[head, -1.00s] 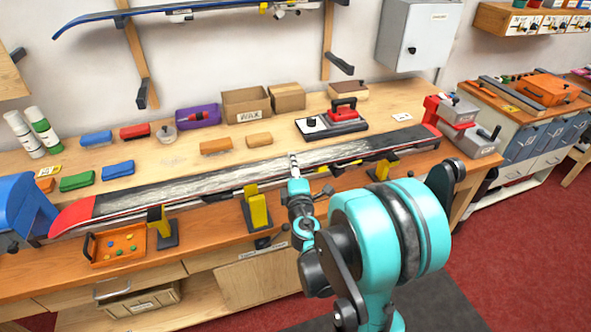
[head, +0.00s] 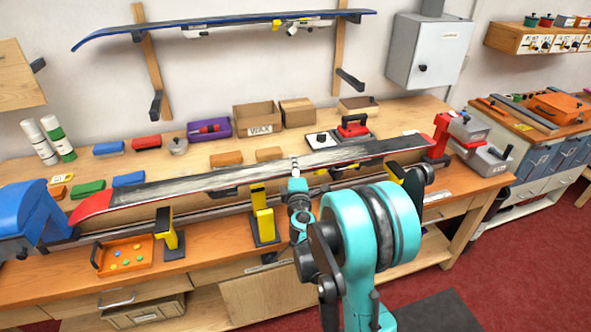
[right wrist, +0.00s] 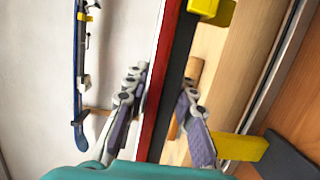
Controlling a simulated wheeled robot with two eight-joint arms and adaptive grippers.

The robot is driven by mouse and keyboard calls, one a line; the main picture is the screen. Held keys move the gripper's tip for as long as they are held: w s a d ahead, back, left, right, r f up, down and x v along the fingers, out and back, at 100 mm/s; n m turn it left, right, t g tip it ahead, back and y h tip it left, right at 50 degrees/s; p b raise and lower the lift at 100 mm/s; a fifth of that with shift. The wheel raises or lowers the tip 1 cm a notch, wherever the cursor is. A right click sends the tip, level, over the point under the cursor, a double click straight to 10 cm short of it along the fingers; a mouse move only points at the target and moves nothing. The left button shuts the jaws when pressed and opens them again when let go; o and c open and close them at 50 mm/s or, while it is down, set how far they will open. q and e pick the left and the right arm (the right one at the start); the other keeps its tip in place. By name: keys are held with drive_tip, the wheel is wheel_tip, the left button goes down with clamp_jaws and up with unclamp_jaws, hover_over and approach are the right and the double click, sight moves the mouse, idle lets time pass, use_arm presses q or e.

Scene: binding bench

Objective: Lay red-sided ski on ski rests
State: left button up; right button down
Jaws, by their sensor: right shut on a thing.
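The red-sided ski (head: 235,179) has a dark, whitish-streaked upper face, red ends and a red side edge. It is held above the bench front, with a gap showing between it and the bar below. My right gripper (head: 295,168) is shut on it near mid-length. In the right wrist view, the fingers (right wrist: 163,80) stand either side of the ski's red edge (right wrist: 159,105). The ski rests are yellow-and-black posts at the bench front: a left one (head: 169,232), a middle one (head: 263,220) and a right one, partly hidden by my arm. My left gripper is out of view.
A blue vise end (head: 38,215) stands at the left, a red-and-grey vise (head: 445,135) at the right. An orange tray (head: 124,256) lies below the ski. Blocks, boxes and a waxing iron (head: 354,126) sit behind it. A blue ski (head: 225,25) hangs on the wall.

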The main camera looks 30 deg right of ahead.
wheel_tip(320, 180, down, 11)
drive_tip(key=b, duration=0.7)
drive_tip(key=shift+f, duration=0.1)
idle(1.0)
drive_tip(key=c, duration=1.2)
unclamp_jaws()
drive_tip(key=shift+s, duration=0.1)
